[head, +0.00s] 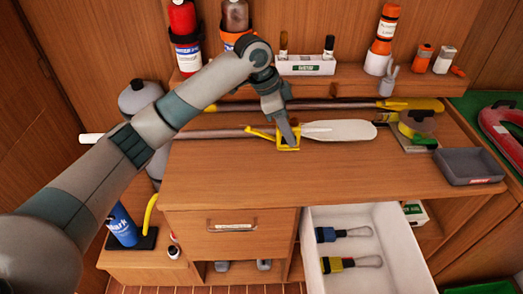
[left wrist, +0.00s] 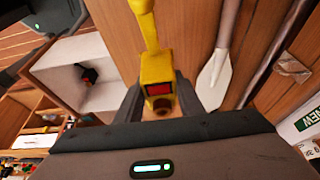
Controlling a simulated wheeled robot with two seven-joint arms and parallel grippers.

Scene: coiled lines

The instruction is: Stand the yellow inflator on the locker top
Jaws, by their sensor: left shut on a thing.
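The yellow inflator (head: 289,147) is in the jaws of my left gripper (head: 287,138), over the back part of the wooden locker top (head: 330,177). A thin yellow part reaches left from its body in the head view. In the left wrist view the inflator (left wrist: 156,68) shows a red patch and a dark end between the two fingers, its narrow part pointing away. The fingers hide some of its sides. I cannot tell whether it touches the locker top. My right gripper is not in view.
A white-bladed paddle (head: 340,131) lies right behind the inflator. A grey tray (head: 468,166) stands at the right end. The white drawer (head: 378,264) is open in front, with two tagged clips inside. The front middle of the top is clear.

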